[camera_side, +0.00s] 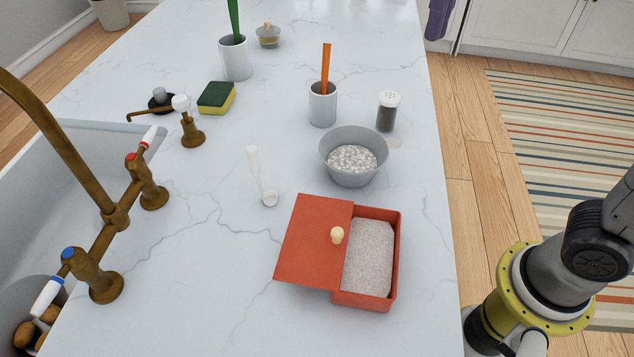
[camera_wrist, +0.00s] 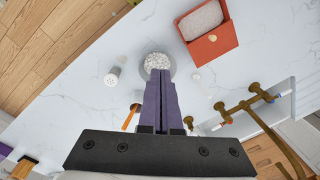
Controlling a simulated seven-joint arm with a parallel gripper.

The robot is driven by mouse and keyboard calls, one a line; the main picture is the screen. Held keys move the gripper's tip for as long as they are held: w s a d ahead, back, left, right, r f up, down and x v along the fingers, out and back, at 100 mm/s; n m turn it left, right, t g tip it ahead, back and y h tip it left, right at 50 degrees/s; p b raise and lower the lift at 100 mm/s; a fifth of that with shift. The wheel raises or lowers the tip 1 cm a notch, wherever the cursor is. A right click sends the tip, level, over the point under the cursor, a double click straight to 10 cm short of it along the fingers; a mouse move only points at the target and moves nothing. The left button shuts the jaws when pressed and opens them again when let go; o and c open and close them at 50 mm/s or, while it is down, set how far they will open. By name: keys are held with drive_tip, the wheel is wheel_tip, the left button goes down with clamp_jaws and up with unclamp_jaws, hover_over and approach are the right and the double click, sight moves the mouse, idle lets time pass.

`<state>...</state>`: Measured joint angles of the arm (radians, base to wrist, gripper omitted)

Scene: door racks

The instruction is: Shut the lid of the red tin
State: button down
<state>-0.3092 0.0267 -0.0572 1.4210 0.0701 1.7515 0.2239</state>
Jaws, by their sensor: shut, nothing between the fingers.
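The red tin (camera_side: 396,265) is a rectangular box on the marble counter. Its flat red lid (camera_side: 312,243), with a pale round knob (camera_side: 337,235), is shifted to the left. The right part of the tin is open and shows a speckled grey-white filling (camera_side: 367,258). In the wrist view the tin (camera_wrist: 183,29) is at the upper right, with its lid (camera_wrist: 215,48) toward the lower side. My gripper (camera_wrist: 159,74) has purple fingers closed together with nothing held. It is apart from the tin and overlaps the bowl in the wrist view. The side view does not show my gripper.
A grey bowl (camera_side: 353,170) of white granules stands just behind the tin. A white spoon (camera_side: 257,180) is left of it. A shaker (camera_side: 388,112), a cup with an orange handle (camera_side: 323,105) and a sponge (camera_side: 216,98) stand farther back. A brass faucet (camera_side: 117,215) and sink are left.

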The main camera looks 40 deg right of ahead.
drive_tip(key=w+a+f+n+g+h, duration=0.15)
drive_tip(key=w+a+f, duration=0.3)
drive_tip(key=a, duration=0.45)
drive_tip(key=w+a+f+n+g, duration=0.25)
drive_tip(key=a+f, duration=0.25)
drive_tip(key=a, duration=0.4)
drive_tip(key=h, duration=0.1)
approach(327, 235)
drive_tip(key=f, duration=0.1)
drive_tip(key=w+f, duration=0.1)
drive_tip(key=f, duration=0.1)
drive_tip(key=a+f, duration=0.1)
drive_tip(key=shift+w+a+f, duration=0.1)
drive_tip(key=shift+w+f, duration=0.1)
drive_tip(key=shift+f, duration=0.15)
drive_tip(key=shift+s+d+f, duration=0.1)
drive_tip(key=shift+s+d, duration=0.2)
drive_tip(key=shift+s, duration=0.3)
drive_tip(key=shift+s+d+f, duration=0.1)
drive_tip(key=shift+s+d, duration=0.2)
drive_tip(key=shift+s, duration=0.3)
drive_tip(key=shift+s+d, duration=0.3)
drive_tip(key=shift+s, duration=0.3)
drive_tip(key=s+d, duration=0.5)
drive_tip(key=s, duration=0.1)
drive_tip(key=shift+s+d, duration=0.2)
drive_tip(key=shift+d, duration=0.2)
